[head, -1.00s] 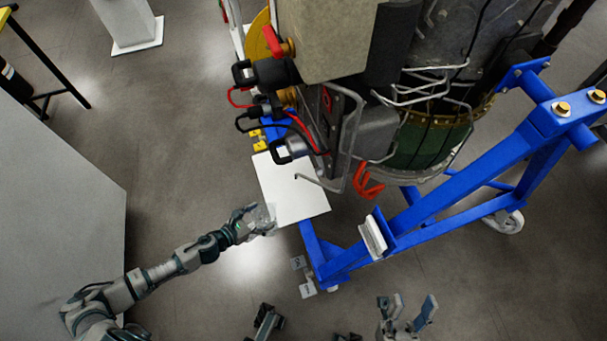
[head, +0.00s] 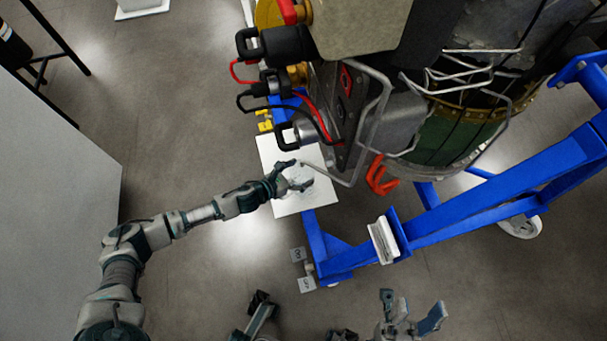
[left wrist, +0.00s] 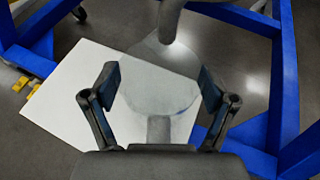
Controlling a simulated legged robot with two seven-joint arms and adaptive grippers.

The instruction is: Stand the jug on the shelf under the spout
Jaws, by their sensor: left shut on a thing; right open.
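The clear jug (left wrist: 160,92) sits between the fingers of my left gripper (left wrist: 158,88), which is shut on it in the left wrist view. In the head view my left gripper (head: 296,180) and the faint jug (head: 301,184) are over the white shelf (head: 281,206). Whether the jug's base touches the shelf cannot be told. The grey spout (left wrist: 170,16) ends at the jug's far side in the left wrist view. It looks like the bent pipe (head: 332,177) in the head view. My right gripper (head: 413,309) is open and empty at the bottom.
Blue stand beams (head: 480,215) run right of the shelf (left wrist: 78,95). A grey cabinet (head: 50,170) stands at left. Open floor (head: 190,120) lies between.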

